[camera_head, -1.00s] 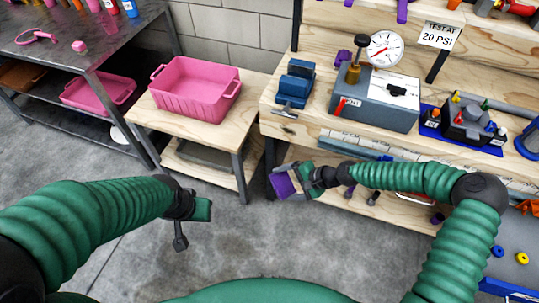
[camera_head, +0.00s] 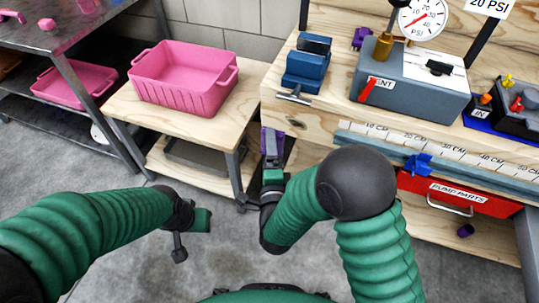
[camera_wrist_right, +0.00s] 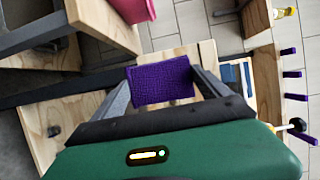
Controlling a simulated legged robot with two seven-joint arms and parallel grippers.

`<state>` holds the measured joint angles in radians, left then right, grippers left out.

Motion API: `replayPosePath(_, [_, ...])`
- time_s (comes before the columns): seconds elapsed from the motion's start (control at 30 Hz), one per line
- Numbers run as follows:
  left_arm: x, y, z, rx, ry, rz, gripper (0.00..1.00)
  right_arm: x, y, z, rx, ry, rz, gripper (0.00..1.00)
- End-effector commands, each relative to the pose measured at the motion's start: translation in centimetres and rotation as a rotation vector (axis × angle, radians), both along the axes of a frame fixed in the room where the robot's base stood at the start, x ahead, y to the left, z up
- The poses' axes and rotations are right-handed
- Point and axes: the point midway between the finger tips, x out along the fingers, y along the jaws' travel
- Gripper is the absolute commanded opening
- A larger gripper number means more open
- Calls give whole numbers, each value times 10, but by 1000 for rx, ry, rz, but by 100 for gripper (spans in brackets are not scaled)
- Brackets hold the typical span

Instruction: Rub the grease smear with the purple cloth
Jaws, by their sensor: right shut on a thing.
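The purple cloth (camera_wrist_right: 162,82) is a flat textured piece between the two fingers of my right gripper (camera_wrist_right: 163,85), which is shut on it. In the head view the right gripper (camera_head: 272,150) is in front of the left end of the wooden workbench (camera_head: 350,165), beside the small wooden table (camera_head: 110,105). The cloth shows there as a small purple patch (camera_head: 264,140). My left gripper (camera_head: 192,225) hangs above the floor at lower left, with no object visible in it; its jaw opening is unclear. I cannot make out a grease smear in either view.
A pink bin (camera_head: 185,85) stands on the small table. A blue vise (camera_head: 307,65) and a grey gauge box (camera_head: 410,85) are on the workbench. A red drawer (camera_head: 455,195) is below the bench top. A dark metal table (camera_head: 60,40) is at far left.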

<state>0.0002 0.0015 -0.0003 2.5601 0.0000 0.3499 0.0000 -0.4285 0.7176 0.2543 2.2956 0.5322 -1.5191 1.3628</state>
Motion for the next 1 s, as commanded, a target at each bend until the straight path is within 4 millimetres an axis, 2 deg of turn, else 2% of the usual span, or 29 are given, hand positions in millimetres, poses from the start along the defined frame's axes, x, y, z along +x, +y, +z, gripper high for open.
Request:
replayPosePath(0.03, [0, 0, -5, 0, -1, 0, 36, -2, -1, 2, -2, -14, -5, 54])
replayPosePath(0.17, [0, 0, 0, 0, -2, -1, 36, 3, -4, 8, -4, -19, -11, 54])
replayPosePath(0.4, [0, 0, 5, 0, -2, -1, 36, 33, -12, 7, -7, -16, -10, 54])
replayPosePath(0.6, [0, 0, 6, 0, -2, -1, 36, 50, -17, 6, -6, -16, -8, 54])
replayPosePath(1.0, [0, 0, 6, 0, -1, -1, 36, 54, -18, 5, -6, -14, -7, 54])
